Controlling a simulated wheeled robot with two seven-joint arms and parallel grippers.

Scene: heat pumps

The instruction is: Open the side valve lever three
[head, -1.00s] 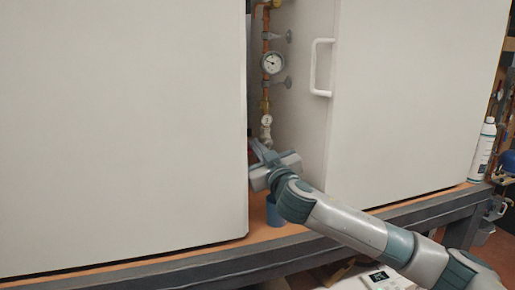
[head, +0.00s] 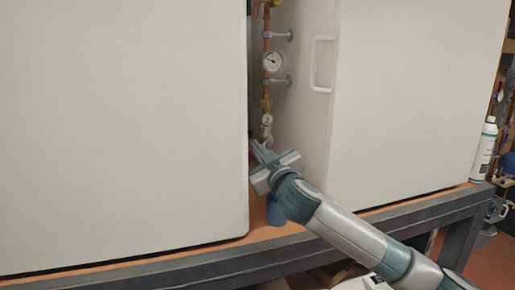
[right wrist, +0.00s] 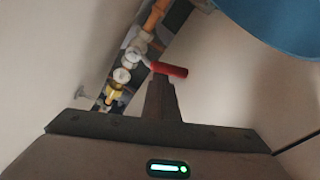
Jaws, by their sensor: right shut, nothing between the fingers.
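A red lever (right wrist: 170,68) shows in the right wrist view, beside the white and brass valve fittings (right wrist: 122,75) of a copper pipe. In the head view the lever is mostly hidden behind my gripper and the panel edge. My right gripper (head: 257,147) reaches into the gap between two large white units, below the small gauge on the pipe. It is shut with nothing held. In the right wrist view its fingers (right wrist: 161,93) end right by the red lever; I cannot tell whether they touch it. My left gripper is out of view.
The white units (head: 120,130) and (head: 415,100) flank the narrow gap on the workbench (head: 190,262). A round gauge (head: 273,62) sits on the copper pipe above. A blue cup (head: 276,212) stands under my right gripper. A white handle (head: 315,65) juts from the right unit.

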